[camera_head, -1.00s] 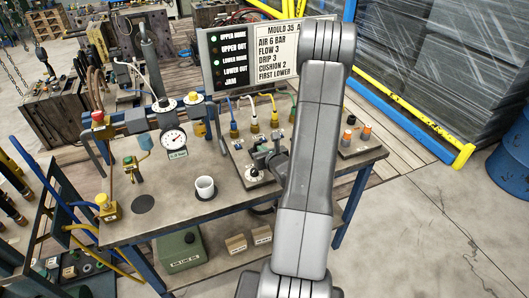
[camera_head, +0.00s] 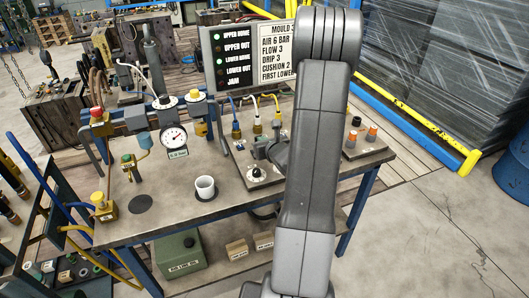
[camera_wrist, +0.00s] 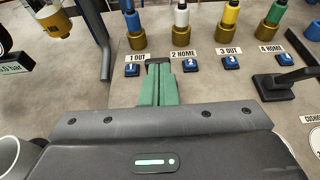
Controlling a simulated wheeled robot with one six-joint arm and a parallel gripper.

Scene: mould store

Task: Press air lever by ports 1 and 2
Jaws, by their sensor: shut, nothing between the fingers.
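In the wrist view my gripper (camera_wrist: 158,84) is shut and empty, its green fingers together over the grey panel between the 1 OUT tag (camera_wrist: 132,70) and the 2 HOME tag (camera_wrist: 190,65). Port 1 (camera_wrist: 135,38), with a blue plug, and port 2 (camera_wrist: 181,36), with a white plug, stand just beyond. A dark edge shows at the fingertips; I cannot tell if it is the air lever by ports 1 and 2, which is otherwise hidden. Another dark lever (camera_wrist: 290,80) stands at the right, near the 4 HOME label.
Yellow port 3 (camera_wrist: 228,36) and green port 4 (camera_wrist: 271,34) continue the row. A gauge (camera_head: 174,138) and a white cup (camera_head: 205,187) are on the bench left of the arm. A status board (camera_head: 237,55) stands behind. Orange-topped parts (camera_head: 371,135) sit at right.

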